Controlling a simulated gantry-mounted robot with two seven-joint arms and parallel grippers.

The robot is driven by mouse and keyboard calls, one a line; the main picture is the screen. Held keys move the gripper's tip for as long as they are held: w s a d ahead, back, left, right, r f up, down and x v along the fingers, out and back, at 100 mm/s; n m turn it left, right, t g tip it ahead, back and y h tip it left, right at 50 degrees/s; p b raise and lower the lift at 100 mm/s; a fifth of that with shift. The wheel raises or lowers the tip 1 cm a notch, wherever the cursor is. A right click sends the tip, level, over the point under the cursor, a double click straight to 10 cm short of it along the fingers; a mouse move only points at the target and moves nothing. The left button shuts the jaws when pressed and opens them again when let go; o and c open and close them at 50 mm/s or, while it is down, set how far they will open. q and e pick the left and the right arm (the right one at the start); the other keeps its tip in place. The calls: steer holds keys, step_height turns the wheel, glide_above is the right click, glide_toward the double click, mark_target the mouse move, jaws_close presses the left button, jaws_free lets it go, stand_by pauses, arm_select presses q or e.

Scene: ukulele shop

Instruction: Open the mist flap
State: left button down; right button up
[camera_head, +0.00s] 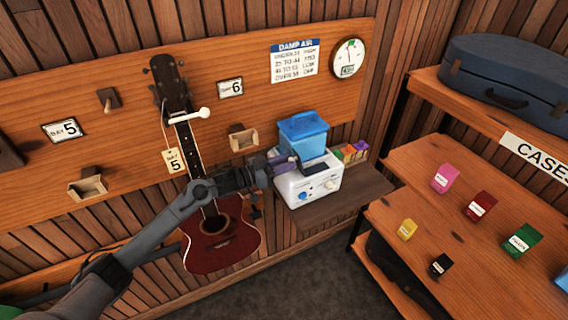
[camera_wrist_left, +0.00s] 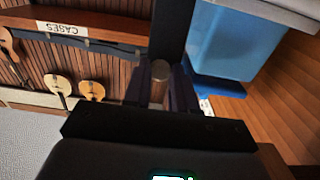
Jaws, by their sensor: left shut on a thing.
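A white humidifier (camera_head: 312,186) with a blue tank (camera_head: 303,132) and front knobs stands on a small wooden shelf, right of the red ukulele. The tank also shows large in the left wrist view (camera_wrist_left: 228,42). My left gripper (camera_head: 282,161) reaches in from the left at the humidifier's upper left side. In the wrist view its dark purple fingers (camera_wrist_left: 161,90) are closed around a small round grip (camera_wrist_left: 160,71), which looks like part of the mist flap. The gripper and arm hide most of the flap, so its angle cannot be told. My right gripper is not in view.
A red ukulele (camera_head: 220,243) hangs on the wall behind my left arm, very close to it. Small coloured boxes (camera_head: 352,152) sit right of the humidifier. A case shelf (camera_head: 455,205) with several small boxes stands at the right. The floor between is clear.

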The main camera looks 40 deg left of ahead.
arm_select(q)
steer(key=r+p, duration=0.1)
steer(key=p, duration=0.1)
steer(key=w+g+p, duration=0.1)
steer(key=p, duration=0.2)
steer(key=shift+w+d+r+g+y, duration=0.15)
steer(key=shift+d+r+g+y, duration=0.15)
steer(key=shift+r, duration=0.1)
steer(key=shift+w+f+g+p, duration=0.2)
steer(key=shift+g+p, duration=0.1)
steer(key=shift+p, duration=0.3)
steer(key=shift+d, duration=0.1)
steer(key=c, duration=0.9)
jaws_free()
